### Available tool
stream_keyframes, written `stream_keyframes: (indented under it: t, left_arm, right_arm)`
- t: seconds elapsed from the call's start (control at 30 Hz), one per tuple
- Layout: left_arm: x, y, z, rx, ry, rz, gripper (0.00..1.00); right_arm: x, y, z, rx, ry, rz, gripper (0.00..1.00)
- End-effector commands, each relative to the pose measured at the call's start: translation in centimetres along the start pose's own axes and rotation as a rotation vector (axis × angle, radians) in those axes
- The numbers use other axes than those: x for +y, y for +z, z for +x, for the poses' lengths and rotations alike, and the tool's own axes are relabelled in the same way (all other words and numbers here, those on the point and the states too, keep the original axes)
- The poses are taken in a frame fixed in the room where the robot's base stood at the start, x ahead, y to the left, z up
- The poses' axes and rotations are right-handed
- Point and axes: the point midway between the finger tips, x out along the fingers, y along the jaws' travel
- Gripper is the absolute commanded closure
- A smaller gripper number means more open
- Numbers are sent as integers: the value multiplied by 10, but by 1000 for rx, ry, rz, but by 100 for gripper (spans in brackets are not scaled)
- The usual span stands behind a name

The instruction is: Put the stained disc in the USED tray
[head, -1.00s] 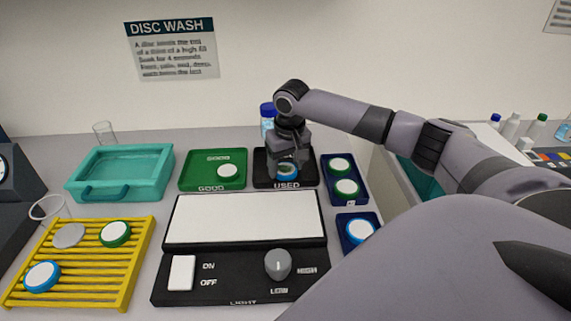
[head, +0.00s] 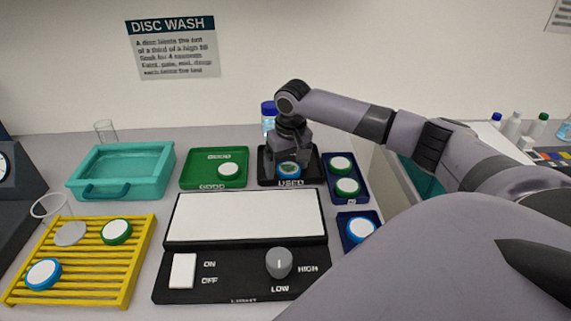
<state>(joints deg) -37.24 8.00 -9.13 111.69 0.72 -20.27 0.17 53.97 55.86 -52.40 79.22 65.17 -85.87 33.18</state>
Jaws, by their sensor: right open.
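The stained disc (head: 289,170), blue-rimmed with a dark, murky face, lies in the black USED tray (head: 266,180) at the back of the bench. My right gripper (head: 291,157) is open just above the disc, pointing down, and hides part of the tray and the disc's far edge. I cannot tell whether the fingertips still touch the disc. My left gripper is not in view.
The green GOOD tray (head: 200,179) holds a green-rimmed white disc. Blue trays with discs stand right of the USED tray. A light panel (head: 245,217), yellow rack (head: 80,285), teal basin (head: 130,160) and blue-capped bottle (head: 268,112) stand nearby.

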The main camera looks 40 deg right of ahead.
Motion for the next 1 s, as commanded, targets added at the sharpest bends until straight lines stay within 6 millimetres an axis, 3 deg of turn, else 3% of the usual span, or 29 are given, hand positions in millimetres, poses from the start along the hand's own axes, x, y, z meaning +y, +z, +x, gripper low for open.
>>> stream_keyframes:
  t: [0.5,0.7,1.0]
  left_arm:
    - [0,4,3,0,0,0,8]
    - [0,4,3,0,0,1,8]
    - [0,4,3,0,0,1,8]
  right_arm:
    - [-1,-1,-104,8,-6,-1,12]
    - [-1,-1,-120,6,-5,-1,12]
    - [-1,-1,-121,6,-5,-1,12]
